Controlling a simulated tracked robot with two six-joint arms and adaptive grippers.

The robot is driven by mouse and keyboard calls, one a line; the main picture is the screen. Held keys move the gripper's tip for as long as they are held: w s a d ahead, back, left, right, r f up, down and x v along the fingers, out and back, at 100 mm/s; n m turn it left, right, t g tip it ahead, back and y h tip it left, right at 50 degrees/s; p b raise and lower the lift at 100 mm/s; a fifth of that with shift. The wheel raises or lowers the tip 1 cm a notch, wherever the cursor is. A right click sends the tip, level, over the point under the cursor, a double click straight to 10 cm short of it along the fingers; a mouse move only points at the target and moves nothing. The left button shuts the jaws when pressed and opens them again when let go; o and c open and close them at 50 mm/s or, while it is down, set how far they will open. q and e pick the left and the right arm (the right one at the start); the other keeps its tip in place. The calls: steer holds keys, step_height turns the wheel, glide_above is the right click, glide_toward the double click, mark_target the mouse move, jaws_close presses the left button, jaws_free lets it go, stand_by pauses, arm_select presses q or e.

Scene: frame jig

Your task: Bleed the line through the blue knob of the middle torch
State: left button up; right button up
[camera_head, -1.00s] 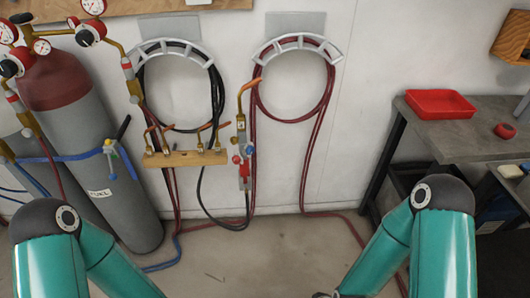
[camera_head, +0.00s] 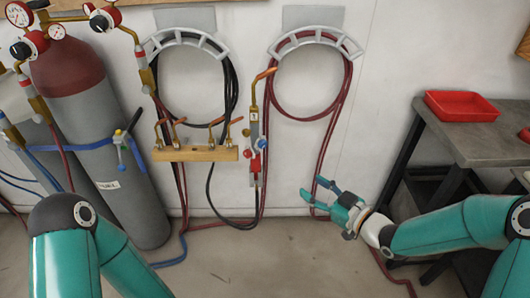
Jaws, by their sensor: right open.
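A torch with a copper tip (camera_head: 264,74) hangs upright against the wall between the two hose coils. Its lower body carries a blue knob (camera_head: 262,144) on the right and a red knob (camera_head: 246,133) on the left. I cannot tell for certain that this is the middle torch. My right gripper (camera_head: 314,190) is open and empty, below and to the right of the knobs and apart from them, pointing left. My left arm shows at the lower left, but its gripper is out of view.
A wooden rack (camera_head: 195,154) with several copper tips is left of the torch. Black (camera_head: 232,100) and dark red (camera_head: 347,90) hoses hang on wall brackets. Gas cylinders (camera_head: 105,150) stand at the left. A grey table (camera_head: 490,140) with a red tray (camera_head: 460,103) is at the right.

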step_height(320, 180, up, 4)
steer(key=n+y, duration=0.2)
steer(key=n, duration=0.1)
steer(key=p, duration=0.3)
glide_toward(265, 145)
steer(key=x, duration=0.9)
steer(key=shift+a, duration=0.15)
